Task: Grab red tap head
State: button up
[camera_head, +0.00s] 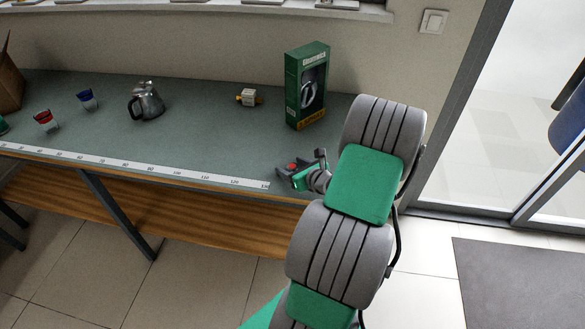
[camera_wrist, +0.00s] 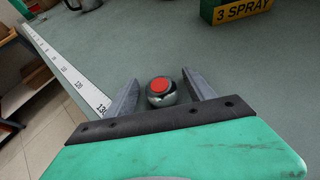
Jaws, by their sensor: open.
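A small rounded silver-grey piece with a flat red top, which looks like the red tap head (camera_wrist: 161,86), stands on the grey-green bench in the wrist view. Its red top also shows in the head view (camera_head: 292,166), near the bench's front edge. My gripper (camera_wrist: 160,76) is open, with one finger on each side of this piece. A gap shows on both sides, and the gripper does not hold it. In the head view my gripper (camera_head: 287,174) is low over the bench's front right part, partly hidden by its own body.
A white ruler strip (camera_head: 130,165) runs along the bench's front edge. Behind stand a green spray box (camera_head: 306,85), a small white-and-brass part (camera_head: 249,97) and a metal pot (camera_head: 147,101). A blue-topped piece (camera_head: 88,99) and another red-topped piece (camera_head: 46,120) stand farther left.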

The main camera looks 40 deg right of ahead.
jog(key=shift+c, duration=0.4)
grip_shut()
